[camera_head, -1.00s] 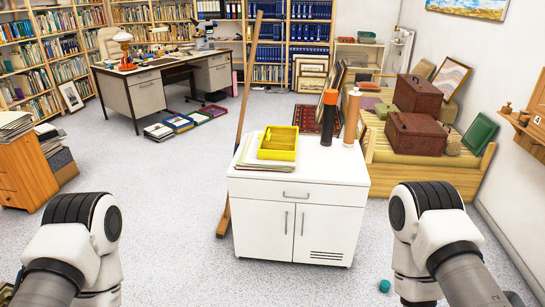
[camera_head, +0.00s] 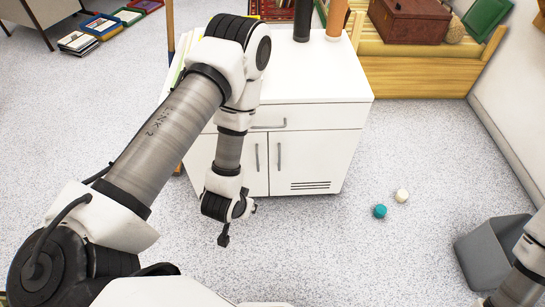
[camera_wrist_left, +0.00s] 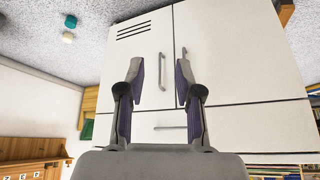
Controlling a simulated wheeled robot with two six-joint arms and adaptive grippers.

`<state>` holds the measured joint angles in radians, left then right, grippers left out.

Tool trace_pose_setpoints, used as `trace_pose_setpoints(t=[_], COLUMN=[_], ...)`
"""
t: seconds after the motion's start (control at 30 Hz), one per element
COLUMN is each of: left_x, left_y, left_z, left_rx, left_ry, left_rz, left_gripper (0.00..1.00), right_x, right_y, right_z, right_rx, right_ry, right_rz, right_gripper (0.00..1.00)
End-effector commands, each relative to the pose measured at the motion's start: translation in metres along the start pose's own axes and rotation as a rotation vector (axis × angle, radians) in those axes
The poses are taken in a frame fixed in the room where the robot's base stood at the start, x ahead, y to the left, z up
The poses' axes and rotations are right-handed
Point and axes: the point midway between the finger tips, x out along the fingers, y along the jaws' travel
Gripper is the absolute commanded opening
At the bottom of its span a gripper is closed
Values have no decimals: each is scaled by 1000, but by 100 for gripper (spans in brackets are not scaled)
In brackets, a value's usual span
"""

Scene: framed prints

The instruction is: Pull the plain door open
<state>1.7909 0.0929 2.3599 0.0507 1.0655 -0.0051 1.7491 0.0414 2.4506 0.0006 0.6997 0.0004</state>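The white cabinet (camera_head: 320,115) has two shut doors below a drawer. The plain door (camera_head: 200,155) is the left one in the head view, partly hidden by my left arm; its handle (camera_head: 257,158) is upright. The slotted door (camera_head: 315,165) is on the right, with its own handle (camera_head: 279,156). In the left wrist view the plain door (camera_wrist_left: 245,50) is on the right, its handle (camera_wrist_left: 184,50) near the right fingertip. My left gripper (camera_wrist_left: 160,76) is open and empty, facing the doors; the slotted door's handle (camera_wrist_left: 162,68) appears between its fingers. My right gripper is out of view.
A grey bin (camera_head: 490,250) stands at the lower right. Two cylinders (camera_head: 303,20) (camera_head: 336,18) stand on the cabinet top. Floor before the cabinet is clear.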

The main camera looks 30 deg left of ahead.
Motion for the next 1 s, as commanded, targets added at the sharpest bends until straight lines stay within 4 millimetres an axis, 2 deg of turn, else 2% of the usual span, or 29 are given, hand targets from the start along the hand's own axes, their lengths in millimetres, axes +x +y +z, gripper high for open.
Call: trace_pose_setpoints(t=[0.03, 0.2, 0.3, 0.4, 0.5, 0.6, 0.77, 1.0], left_x=[60, 141, 179, 206, 218, 220, 217, 238], left_y=[-4, -20, -32, -44, -55, -61, -66, -76], left_z=[6, -32, -50, -65, -77, -84, -97, -133], left_rx=[-17, -63, -87, -107, -122, -129, -134, -134], left_ry=[93, 416, 607, 787, 934, 1027, 1078, 1078], left_rz=[-11, -58, -92, -128, -163, -185, -198, -198], left_gripper=[35, 35, 35, 35, 35, 35, 35, 35], right_x=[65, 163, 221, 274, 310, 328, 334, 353], right_y=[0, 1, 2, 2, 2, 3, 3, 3], right_z=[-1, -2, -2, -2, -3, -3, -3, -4], right_rx=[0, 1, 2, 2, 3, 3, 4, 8], right_ry=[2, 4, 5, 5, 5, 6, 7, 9], right_rz=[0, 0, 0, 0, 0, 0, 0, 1], right_gripper=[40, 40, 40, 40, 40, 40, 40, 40])
